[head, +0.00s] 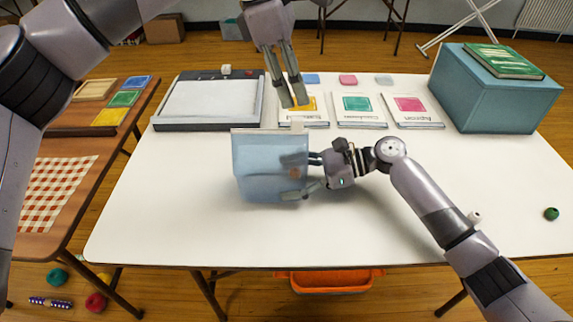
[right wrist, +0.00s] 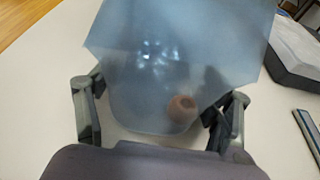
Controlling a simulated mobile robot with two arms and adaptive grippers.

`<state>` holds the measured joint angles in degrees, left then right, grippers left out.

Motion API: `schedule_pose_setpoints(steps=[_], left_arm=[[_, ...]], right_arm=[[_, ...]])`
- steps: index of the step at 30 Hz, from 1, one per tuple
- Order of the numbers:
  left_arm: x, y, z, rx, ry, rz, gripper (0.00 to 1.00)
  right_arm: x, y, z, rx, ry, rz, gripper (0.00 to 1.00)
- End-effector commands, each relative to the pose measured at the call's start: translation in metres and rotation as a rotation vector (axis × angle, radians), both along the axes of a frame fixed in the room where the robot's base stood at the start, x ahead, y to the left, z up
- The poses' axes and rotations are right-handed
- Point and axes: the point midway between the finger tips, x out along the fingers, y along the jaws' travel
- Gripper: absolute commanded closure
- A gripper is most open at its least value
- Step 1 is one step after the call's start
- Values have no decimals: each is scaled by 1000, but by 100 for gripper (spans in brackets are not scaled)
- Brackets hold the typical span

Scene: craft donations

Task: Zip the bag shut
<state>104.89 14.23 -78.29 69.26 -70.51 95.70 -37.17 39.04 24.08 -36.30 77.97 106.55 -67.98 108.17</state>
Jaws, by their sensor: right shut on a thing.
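The bag (head: 256,168) is translucent blue and is held upright over the white table, with a darker band along its top edge. A small pale tab (head: 297,123) stands at the top right corner. My right gripper (head: 303,175) is shut on the bag from its right side. In the right wrist view the bag (right wrist: 140,50) fills the space between the fingers (right wrist: 160,115). A brown round piece (right wrist: 182,108) shows at its lower part. My left gripper (head: 295,105) points down just above the tab, its fingers slightly apart and empty. Whether the seal is closed cannot be told.
Behind the bag lie a paper trimmer (head: 208,103) and several pattern packets, one being teal (head: 357,105). A blue box (head: 488,95) with a green book (head: 502,60) stands back right. A green ball (head: 551,214) is at the right edge. The front of the white table (head: 190,235) is clear.

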Motion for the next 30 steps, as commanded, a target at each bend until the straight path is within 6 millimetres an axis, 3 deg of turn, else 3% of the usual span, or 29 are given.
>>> schedule_pose_setpoints(steps=[12, 13, 21, 23, 30], left_arm=[[0, 0, 10, 0, 1, -1, 72], [0, 0, 10, 0, 1, -1, 72], [0, 0, 9, 0, 1, -1, 72], [0, 0, 9, 0, 1, -1, 72], [0, 0, 9, 0, 1, 0, 72]], right_arm=[[0, 0, 0, 0, 0, 0, 41], [0, 0, 0, 0, 0, 0, 24], [0, 0, 0, 0, 0, 0, 6], [0, 0, 0, 0, 0, 0, 2], [0, 0, 0, 0, 0, 0, 2]])
